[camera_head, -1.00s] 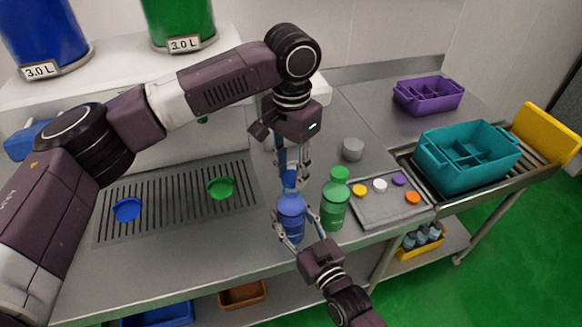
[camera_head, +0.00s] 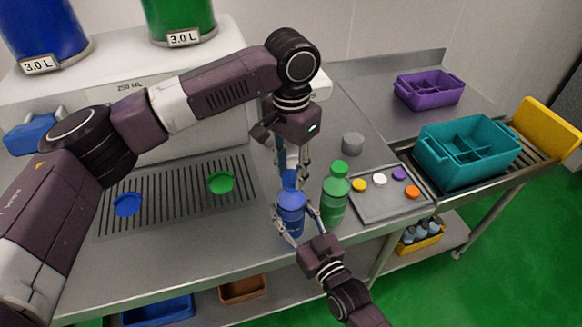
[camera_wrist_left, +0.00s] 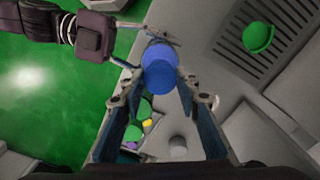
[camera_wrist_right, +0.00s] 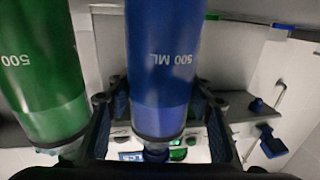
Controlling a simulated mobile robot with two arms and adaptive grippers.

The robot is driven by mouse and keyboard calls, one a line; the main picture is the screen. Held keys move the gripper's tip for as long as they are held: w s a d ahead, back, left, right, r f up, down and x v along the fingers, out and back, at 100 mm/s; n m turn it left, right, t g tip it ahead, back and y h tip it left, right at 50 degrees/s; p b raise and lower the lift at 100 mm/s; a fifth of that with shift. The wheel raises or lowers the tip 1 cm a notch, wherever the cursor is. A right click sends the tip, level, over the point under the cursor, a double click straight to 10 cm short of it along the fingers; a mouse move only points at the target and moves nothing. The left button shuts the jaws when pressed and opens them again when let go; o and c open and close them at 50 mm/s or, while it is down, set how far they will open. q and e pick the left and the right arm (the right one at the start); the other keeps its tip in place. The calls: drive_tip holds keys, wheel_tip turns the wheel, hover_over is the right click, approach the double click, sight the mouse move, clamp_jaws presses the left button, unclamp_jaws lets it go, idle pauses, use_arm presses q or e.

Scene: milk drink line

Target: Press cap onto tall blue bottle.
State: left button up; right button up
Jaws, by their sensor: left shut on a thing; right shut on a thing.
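The tall blue bottle (camera_head: 291,221) stands upright at the front of the counter. My right gripper (camera_head: 295,232) is shut around its body from the front. In the right wrist view the bottle (camera_wrist_right: 160,70), marked 500 ML, fills the space between the fingers. My left gripper (camera_head: 291,171) points down over the bottle's top, its fingers shut on a blue cap (camera_head: 289,177). In the left wrist view the cap (camera_wrist_left: 160,80) is a round blue disc between the fingertips, lined up over the bottle. Whether cap and neck touch is hidden.
A capped green bottle (camera_head: 334,205) stands close on the right of the blue one. A tray (camera_head: 372,207) with several coloured caps lies beyond it. A grey cup (camera_head: 352,143) stands behind. Blue (camera_head: 127,204) and green (camera_head: 220,182) round pieces lie on the drain grid at left.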

use_arm(q)
drive_tip(key=shift+f, duration=0.6)
idle(0.4)
drive_tip(key=o, duration=0.8)
wheel_tip(320, 180, up, 12)
use_arm(e)
drive_tip(key=o, duration=1.8)
drive_tip(key=shift+c, duration=0.2)
